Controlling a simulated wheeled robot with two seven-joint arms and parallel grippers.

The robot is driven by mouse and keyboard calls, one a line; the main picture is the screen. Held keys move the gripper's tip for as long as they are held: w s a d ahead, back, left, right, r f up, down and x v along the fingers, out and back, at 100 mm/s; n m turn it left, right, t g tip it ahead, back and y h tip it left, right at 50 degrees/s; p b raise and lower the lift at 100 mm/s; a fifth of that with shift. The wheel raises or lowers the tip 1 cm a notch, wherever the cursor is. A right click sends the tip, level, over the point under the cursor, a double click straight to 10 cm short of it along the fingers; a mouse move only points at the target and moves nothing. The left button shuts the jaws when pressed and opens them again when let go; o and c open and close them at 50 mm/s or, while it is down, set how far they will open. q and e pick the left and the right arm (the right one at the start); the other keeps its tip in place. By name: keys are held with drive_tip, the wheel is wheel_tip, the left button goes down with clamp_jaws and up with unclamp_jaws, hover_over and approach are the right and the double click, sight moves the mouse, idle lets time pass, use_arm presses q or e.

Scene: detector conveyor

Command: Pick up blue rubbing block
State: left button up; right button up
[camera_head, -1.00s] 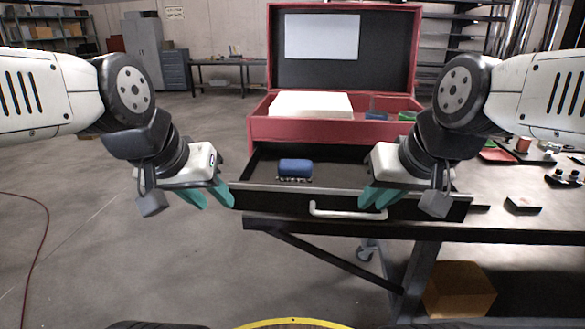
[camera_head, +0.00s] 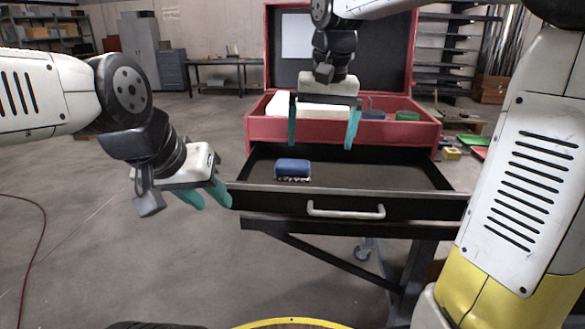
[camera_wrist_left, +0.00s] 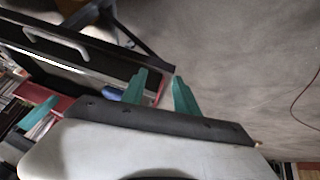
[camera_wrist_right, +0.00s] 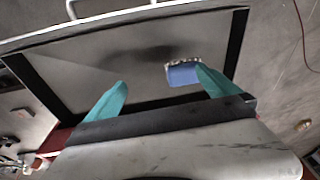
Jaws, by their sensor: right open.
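The blue rubbing block (camera_head: 292,166) lies in the open drawer (camera_head: 400,176), towards its left side, with a pale bristly edge underneath. It also shows in the right wrist view (camera_wrist_right: 183,74), partly covered by one fingertip. My right gripper (camera_head: 322,140) is open and empty, pointing down above the back of the drawer, a little right of the block and apart from it. My left gripper (camera_head: 212,200) hangs left of the drawer, its two teal fingers apart and empty. In the left wrist view a bit of blue (camera_wrist_left: 111,92) shows beside a finger.
A red box (camera_head: 270,127) with a raised lid stands behind the drawer, holding a white block (camera_head: 320,106) and a green round item (camera_head: 407,116). The drawer has a pale front handle (camera_head: 346,211). The rest of the drawer floor looks bare.

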drive_tip(key=g, duration=0.2)
hover_over(293, 162)
wheel_tip(293, 162, down, 2)
drive_tip(key=shift+d+m+h, duration=0.1)
drive_tip(key=shift+m+h, duration=0.3)
drive_tip(key=shift+w+f, duration=0.15)
wheel_tip(293, 162, down, 8)
drive_tip(key=shift+r, duration=0.2)
drive_tip(key=c, duration=1.5)
drive_tip(key=shift+o, duration=0.2)
drive_tip(key=shift+r, duration=0.1)
